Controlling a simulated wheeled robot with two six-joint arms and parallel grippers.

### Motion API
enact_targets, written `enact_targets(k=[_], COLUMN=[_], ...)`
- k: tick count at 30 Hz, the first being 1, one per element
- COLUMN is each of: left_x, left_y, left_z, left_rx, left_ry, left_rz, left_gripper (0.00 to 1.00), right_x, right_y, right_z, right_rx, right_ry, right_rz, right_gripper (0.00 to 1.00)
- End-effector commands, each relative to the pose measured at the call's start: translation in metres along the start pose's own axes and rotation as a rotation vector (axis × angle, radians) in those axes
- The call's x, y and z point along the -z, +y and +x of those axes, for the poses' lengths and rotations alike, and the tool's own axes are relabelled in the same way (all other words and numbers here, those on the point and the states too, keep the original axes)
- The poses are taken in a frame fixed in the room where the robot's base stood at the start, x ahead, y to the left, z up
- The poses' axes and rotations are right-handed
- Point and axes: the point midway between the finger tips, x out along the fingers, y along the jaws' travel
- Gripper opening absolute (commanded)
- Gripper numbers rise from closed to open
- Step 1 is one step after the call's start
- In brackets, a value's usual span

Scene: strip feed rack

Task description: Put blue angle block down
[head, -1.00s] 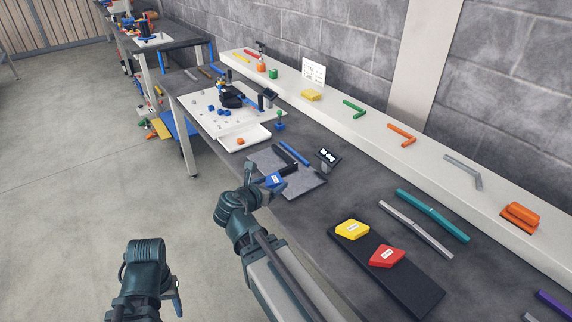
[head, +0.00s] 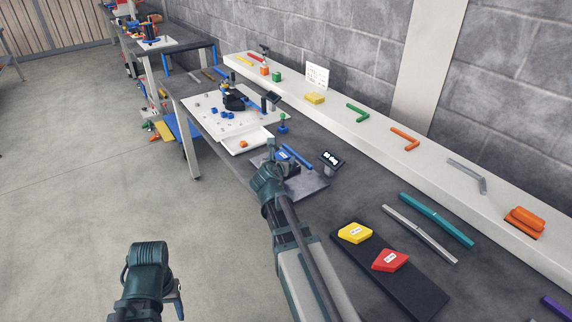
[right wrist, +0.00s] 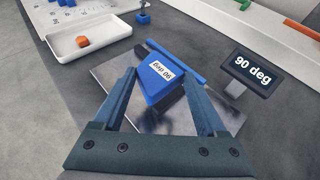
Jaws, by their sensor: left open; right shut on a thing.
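My right gripper (right wrist: 160,84) is shut on the blue angle block (right wrist: 157,90), which has a white label appearing upside down. In the head view the block (head: 284,153) is over the far part of the grey plate (head: 308,186), partly hidden by my gripper. I cannot tell whether it touches the plate. A blue strip (right wrist: 186,62) lies just beyond it, and a dark bar (right wrist: 143,51) shows at its far left. The small display (right wrist: 252,70) beside the plate reads "90 deg". My left gripper (head: 176,292) is open and empty, low over the floor side.
A white tray (head: 232,148) with an orange cube stands beyond the plate. A black mat (head: 415,290) with yellow (head: 355,233) and red (head: 390,260) blocks lies to the right. Grey (head: 420,234) and teal (head: 436,219) strips lie behind it. A long white shelf (head: 440,158) runs along the wall.

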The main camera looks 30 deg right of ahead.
Motion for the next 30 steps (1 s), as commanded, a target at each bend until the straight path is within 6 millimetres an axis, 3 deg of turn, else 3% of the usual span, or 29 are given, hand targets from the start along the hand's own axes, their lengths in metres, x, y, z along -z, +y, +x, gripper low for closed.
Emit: enact_targets(k=[3, 13, 17, 18, 24, 30], left_x=[0.0, 0.0, 0.0, 0.001, 0.002, 0.002], left_y=[0.0, 0.0, 0.0, 0.001, 0.004, 0.004], left_z=[0.002, 0.003, 0.004, 0.015, 0.04, 0.038], left_rx=[0.0, 0.0, 0.0, 0.0, 0.0, 0.0], left_ry=[0.0, 0.0, 0.0, 0.0, 0.0, 0.0], left_rz=[0.0, 0.0, 0.0, 0.0, 0.0, 0.0], left_gripper=[0.55, 0.55, 0.55, 0.55, 0.55, 0.55], right_x=[-0.005, -0.008, -0.012, -0.001, 0.023, 0.022], right_y=[-0.004, -0.006, -0.01, -0.009, -0.009, -0.009], right_z=[0.017, 0.025, 0.039, 0.04, 0.048, 0.048], right_rx=[0.001, 0.0, 0.001, 0.0, 0.0, 0.0], right_ry=[-0.001, 0.0, -0.001, -0.001, -0.001, -0.001], right_rz=[0.001, 0.0, 0.0, -0.001, -0.001, 0.0], right_gripper=[0.18, 0.18, 0.18, 0.18, 0.18, 0.18])
